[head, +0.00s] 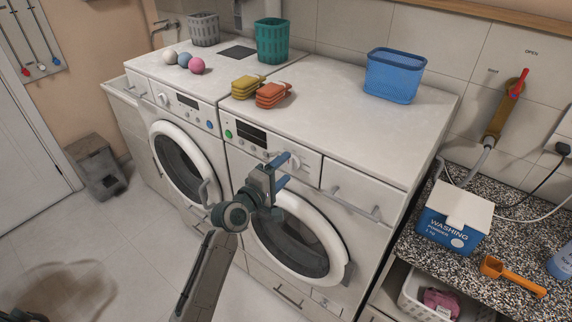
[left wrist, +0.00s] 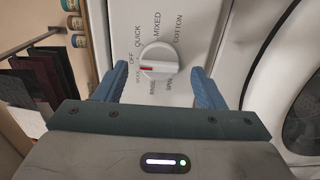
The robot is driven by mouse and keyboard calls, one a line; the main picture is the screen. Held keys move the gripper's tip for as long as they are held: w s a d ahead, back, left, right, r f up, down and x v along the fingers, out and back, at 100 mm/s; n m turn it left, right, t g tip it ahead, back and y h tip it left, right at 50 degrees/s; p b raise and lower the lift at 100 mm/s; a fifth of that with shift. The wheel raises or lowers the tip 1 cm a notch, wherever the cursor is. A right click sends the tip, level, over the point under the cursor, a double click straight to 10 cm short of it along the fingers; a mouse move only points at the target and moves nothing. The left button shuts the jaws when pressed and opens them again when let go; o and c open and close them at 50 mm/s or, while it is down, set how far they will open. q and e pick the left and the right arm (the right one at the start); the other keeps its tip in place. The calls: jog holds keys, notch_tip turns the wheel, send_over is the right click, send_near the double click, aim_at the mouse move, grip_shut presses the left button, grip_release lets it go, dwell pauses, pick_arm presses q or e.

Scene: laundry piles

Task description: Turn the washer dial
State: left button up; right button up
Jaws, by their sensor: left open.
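The right-hand washer (head: 236,160) has a white dial (head: 295,162) on its front panel. In the left wrist view the dial (left wrist: 158,58) is round with a raised grip bar and a red mark on its left end. The mark faces the printed words left of the dial, below OFF. QUICK, MIXED and COTTON are printed around its upper side. My left gripper (head: 282,170) is open in front of the panel. In the left wrist view its blue fingers (left wrist: 159,72) stand either side of the dial with gaps. My right gripper is not in view.
A second front-loading machine (head: 207,148) stands to the left. Folded yellow cloths (head: 246,84), orange cloths (head: 271,92), a teal basket (head: 272,40) and a blue basket (head: 394,76) sit on top. A washing powder box (head: 452,224) stands on the speckled counter.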

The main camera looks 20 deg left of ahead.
pick_arm(q)
jog(key=shift+w+d, duration=0.35)
jog(key=shift+w, duration=0.3)
jog(key=c, duration=1)
jog(key=shift+o, duration=0.2)
jog(key=shift+f+m+b, duration=0.2)
jog(key=shift+m+b, duration=0.9)
jog(key=shift+m, duration=0.3)
jog(key=m+b, duration=0.2)
jog(key=m, duration=0.1)
jog(key=shift+m+b, duration=0.3)
jog(key=shift+r+m+b, duration=0.1)
jog(key=shift+m+b, duration=0.25)
jog(key=shift+m, duration=0.25)
jog(key=o, duration=1)
jog(key=shift+r, duration=0.1)
jog(key=shift+c, duration=0.2)
